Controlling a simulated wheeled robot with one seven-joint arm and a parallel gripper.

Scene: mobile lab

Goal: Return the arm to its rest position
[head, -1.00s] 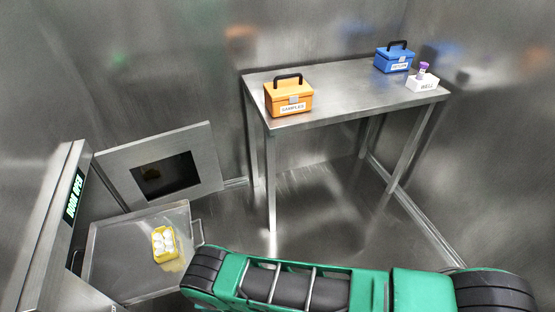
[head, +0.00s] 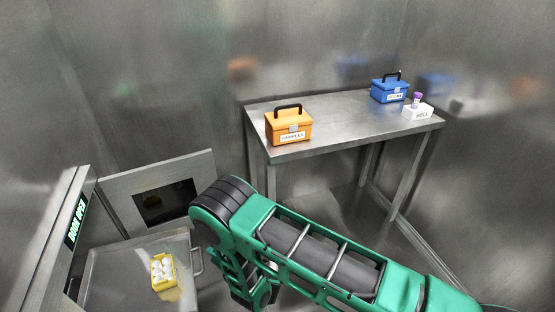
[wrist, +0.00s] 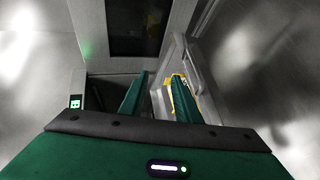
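My green arm (head: 310,255) crosses the lower right of the head view, its dark elbow joint in front of the floor between the chamber and the table. My gripper (wrist: 160,75) shows in the wrist view as two green fingers with a clear gap between them and nothing held. In the head view I cannot make out the fingers. The wrist view faces the chamber's open door and the metal tray. The yellow holder (wrist: 183,92) appears partly hidden behind the right finger.
The yellow holder with several white round items (head: 164,272) sits on the pulled-out metal tray (head: 120,275), left of my arm. The open door (head: 118,190) stands behind it. A steel table (head: 340,122) bears an orange case (head: 289,127), a blue case (head: 389,90) and a white block (head: 417,113) with a purple-capped tube.

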